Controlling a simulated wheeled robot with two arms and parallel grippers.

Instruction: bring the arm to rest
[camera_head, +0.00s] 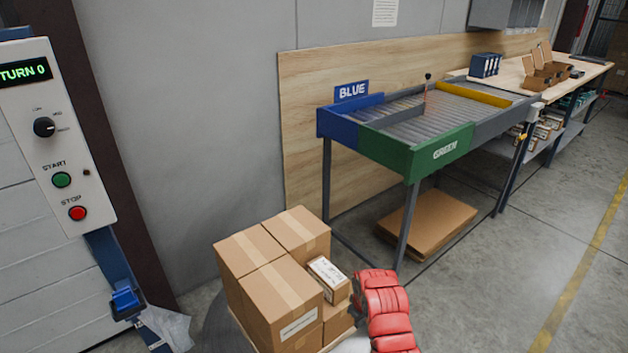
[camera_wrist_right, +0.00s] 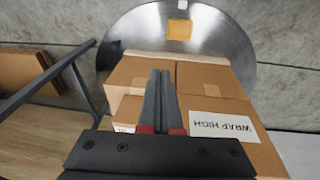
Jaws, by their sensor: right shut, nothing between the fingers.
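My right gripper (camera_wrist_right: 160,76) shows in the right wrist view with its two dark fingers side by side, shut and empty. It is over the stack of brown cardboard boxes (camera_head: 268,277), which fills the middle of that view behind the fingers. One box (camera_wrist_right: 232,125) has a white label reading WRAP HIGH. I cannot tell how far the fingers are from the cardboard. In the head view the fingers cannot be made out. My left gripper is in neither view.
A round metal plate (camera_wrist_right: 143,30) lies under the boxes. A small labelled carton (camera_head: 329,278) sits on the stack. A roller table (camera_head: 412,155) with BLUE and GREEN signs stands behind, flat cardboard (camera_head: 430,225) beneath it. A control panel (camera_head: 50,140) is at left. Floor at right is clear.

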